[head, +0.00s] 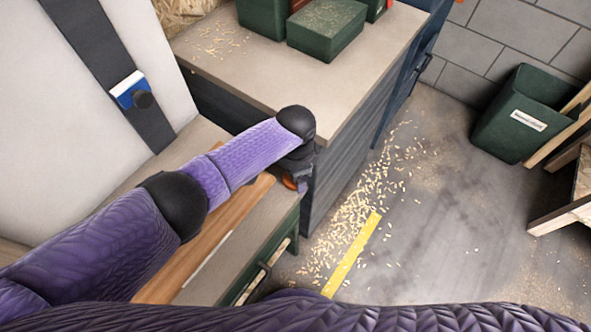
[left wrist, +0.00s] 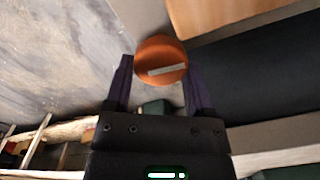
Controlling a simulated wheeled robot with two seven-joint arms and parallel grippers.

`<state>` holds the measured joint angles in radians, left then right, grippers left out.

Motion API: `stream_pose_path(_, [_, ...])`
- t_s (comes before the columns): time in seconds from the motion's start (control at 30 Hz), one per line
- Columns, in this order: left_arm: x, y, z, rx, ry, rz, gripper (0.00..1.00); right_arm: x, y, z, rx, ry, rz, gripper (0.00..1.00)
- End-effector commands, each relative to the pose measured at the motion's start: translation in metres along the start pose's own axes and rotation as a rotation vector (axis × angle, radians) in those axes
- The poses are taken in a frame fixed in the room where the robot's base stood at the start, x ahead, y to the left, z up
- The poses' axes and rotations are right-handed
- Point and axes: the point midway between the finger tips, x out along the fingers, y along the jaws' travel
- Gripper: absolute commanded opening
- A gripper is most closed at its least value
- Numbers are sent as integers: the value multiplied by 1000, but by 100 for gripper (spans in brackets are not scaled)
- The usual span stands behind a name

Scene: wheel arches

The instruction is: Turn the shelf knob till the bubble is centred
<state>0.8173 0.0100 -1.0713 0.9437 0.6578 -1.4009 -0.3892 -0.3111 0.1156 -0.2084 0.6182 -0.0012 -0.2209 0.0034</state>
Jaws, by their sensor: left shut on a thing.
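The orange round knob (left wrist: 160,52), with a pale bar across its face, sits between the two fingers of my left gripper (left wrist: 157,72) in the left wrist view. The fingers are closed on its sides. In the head view, my left gripper (head: 296,176) is at the front end of the low shelf, and only a sliver of the orange knob (head: 289,184) shows below it. The wooden board of the shelf (head: 231,212) is partly hidden by my left arm. I cannot make out a bubble in either view. My right gripper is not in view.
A grey-topped cabinet (head: 365,45) with green boxes (head: 326,30) stands just beyond my left gripper. A green bin (head: 520,112) stands at the right. Wood shavings and a yellow strip (head: 352,255) lie on the otherwise open floor.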

Motion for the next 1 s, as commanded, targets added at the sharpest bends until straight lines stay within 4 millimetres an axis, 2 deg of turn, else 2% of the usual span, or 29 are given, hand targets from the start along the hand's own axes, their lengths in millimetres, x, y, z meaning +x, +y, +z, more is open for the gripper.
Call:
stream_pose_path(0.5, [0,2,1,440,-1,1,10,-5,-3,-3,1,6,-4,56])
stream_pose_path(1.0, [0,3,1,635,-1,1,10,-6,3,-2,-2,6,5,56])
